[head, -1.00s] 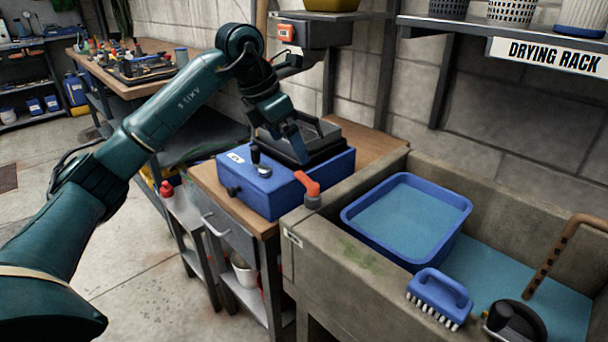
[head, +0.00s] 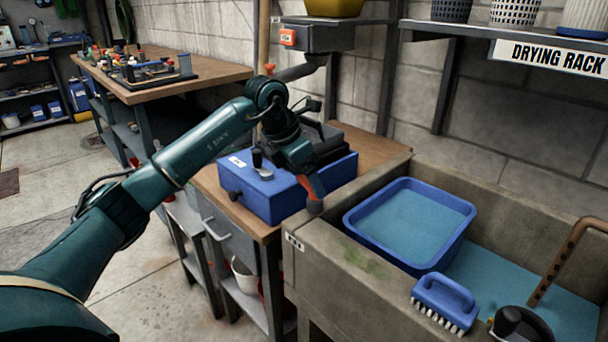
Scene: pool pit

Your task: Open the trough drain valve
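The orange-red valve handle (head: 311,190) stands on a grey stub at the near left corner of the concrete trough (head: 340,264). My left gripper (head: 306,178) points down at the handle and covers its upper part. I cannot tell whether the fingers touch the handle or are around it, nor whether they are open. The trough holds blue water (head: 505,288). My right gripper is not in view.
A blue machine box (head: 275,194) with a small lever sits on the bench directly left of the handle. In the trough are a blue tub (head: 357,236) and a black-topped item (head: 515,325). A blue brush (head: 443,303) lies on the front rim.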

